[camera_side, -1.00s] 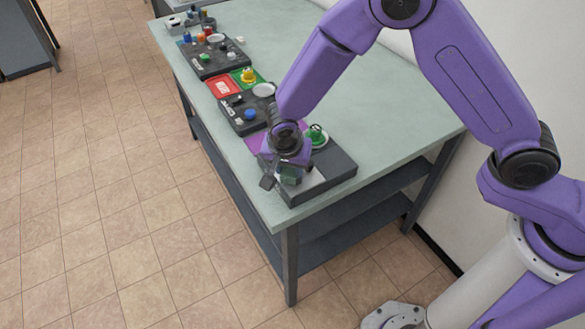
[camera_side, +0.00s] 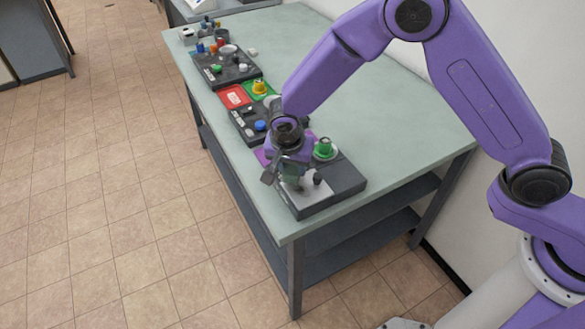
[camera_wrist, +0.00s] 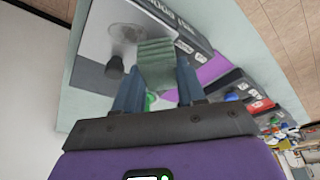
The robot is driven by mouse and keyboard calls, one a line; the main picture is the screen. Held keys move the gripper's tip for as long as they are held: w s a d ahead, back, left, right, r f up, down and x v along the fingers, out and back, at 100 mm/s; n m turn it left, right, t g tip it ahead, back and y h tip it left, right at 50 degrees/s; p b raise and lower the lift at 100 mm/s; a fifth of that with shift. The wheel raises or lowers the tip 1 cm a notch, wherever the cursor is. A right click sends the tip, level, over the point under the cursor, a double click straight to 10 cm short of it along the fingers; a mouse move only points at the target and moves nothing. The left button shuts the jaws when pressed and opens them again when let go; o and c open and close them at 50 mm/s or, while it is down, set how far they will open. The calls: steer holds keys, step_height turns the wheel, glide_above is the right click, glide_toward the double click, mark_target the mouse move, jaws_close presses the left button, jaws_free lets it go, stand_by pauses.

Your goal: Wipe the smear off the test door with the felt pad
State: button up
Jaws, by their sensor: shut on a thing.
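The felt pad (camera_wrist: 157,62) is a grey-green ribbed block between the fingers of my gripper (camera_wrist: 158,88) in the wrist view. My gripper (camera_side: 287,172) is shut on it, low over the test door in the side view. The test door (camera_wrist: 98,42) is a pale panel on a dark box, with a dark knob (camera_wrist: 115,67) to the left of the pad. The knob also shows in the side view (camera_side: 317,178). A dull greyish smear (camera_wrist: 124,33) lies on the door close to the pad's upper left. I cannot tell whether the pad touches the door.
A green knob (camera_side: 324,148) stands on the box's far side, behind my gripper. A purple mat (camera_wrist: 212,68) adjoins the box. Other dark boxes, a red tray (camera_side: 235,96) and a yellow knob (camera_side: 260,86) stand farther along. The table's right side is clear (camera_side: 400,120).

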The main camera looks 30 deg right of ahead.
steer(key=shift+r, duration=2.25)
steer(key=shift+r, duration=1.5)
steer(key=shift+f, duration=0.65)
